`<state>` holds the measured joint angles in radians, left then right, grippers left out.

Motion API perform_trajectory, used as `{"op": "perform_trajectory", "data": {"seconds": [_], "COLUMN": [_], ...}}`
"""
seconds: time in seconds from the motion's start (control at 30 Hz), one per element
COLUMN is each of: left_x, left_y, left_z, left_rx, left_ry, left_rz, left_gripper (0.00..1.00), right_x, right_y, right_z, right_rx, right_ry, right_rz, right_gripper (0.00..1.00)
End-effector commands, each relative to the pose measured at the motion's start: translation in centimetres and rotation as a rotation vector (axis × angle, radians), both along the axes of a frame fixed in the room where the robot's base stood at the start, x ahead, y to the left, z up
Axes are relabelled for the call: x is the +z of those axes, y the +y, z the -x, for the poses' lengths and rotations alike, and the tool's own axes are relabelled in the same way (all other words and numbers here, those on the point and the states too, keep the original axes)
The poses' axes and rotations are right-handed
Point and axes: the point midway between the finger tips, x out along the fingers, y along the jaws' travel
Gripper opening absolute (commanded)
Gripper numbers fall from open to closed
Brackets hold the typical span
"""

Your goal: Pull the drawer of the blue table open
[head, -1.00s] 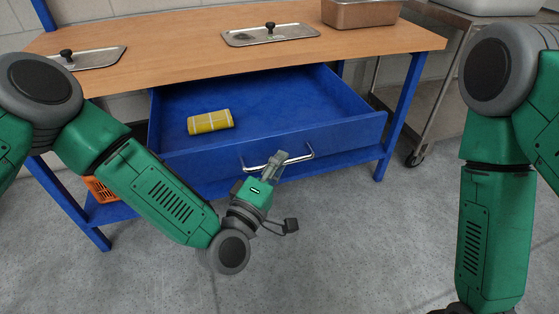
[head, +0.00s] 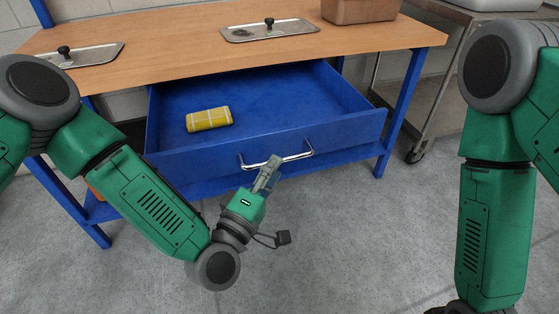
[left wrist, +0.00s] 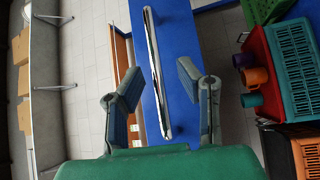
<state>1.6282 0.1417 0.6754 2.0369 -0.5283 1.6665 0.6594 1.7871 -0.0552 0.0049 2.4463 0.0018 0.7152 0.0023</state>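The blue drawer (head: 290,141) of the blue table (head: 401,105) is pulled well out, with its inside in view. Its silver bar handle (head: 299,157) is on the drawer front. My left gripper (head: 268,170) is at the handle's left half, overlapping it in the head view. In the left wrist view my left gripper (left wrist: 159,88) is open, its two fingers apart, with the handle (left wrist: 154,60) between them and neither finger visibly pressing on it. My right arm hangs at the right of the head view; its gripper is out of frame.
A yellow checked cloth (head: 209,119) lies in the drawer. Steel lids (head: 270,31) and a brown pan (head: 360,10) are on the tabletop. A steel trolley (head: 435,95) stands at the right. The grey floor before the drawer is clear. Crates (left wrist: 288,60) and mugs (left wrist: 256,78) show in the wrist view.

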Motion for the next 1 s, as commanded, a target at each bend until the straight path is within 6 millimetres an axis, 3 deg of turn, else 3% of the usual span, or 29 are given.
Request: {"op": "perform_trajectory", "data": {"seconds": [0.2, 0.4, 0.6, 1.0], "left_x": [-0.8, -1.3, -1.4, -1.3], "left_y": [2.2, 3.5, 4.0, 4.0], "left_z": [4.3, 6.9, 7.8, 7.8], "left_rx": [-0.001, -0.002, -0.001, -0.001], "left_ry": [0.006, 0.005, 0.003, 0.003], "left_rz": [-0.002, -0.004, -0.003, -0.003], "left_gripper": [0.31, 0.31, 0.31, 0.31], "right_x": [0.0, 0.0, 0.0, -0.1], "right_y": [0.0, 0.0, 0.0, 0.0], "right_z": [0.0, 0.0, 0.0, -0.2], "right_rx": [0.000, 0.000, 0.000, 0.000], "right_ry": [0.000, 0.000, 0.000, 0.002], "right_rz": [0.000, 0.000, 0.000, 0.000], "right_gripper": [0.40, 0.40, 0.40, 0.40]}}
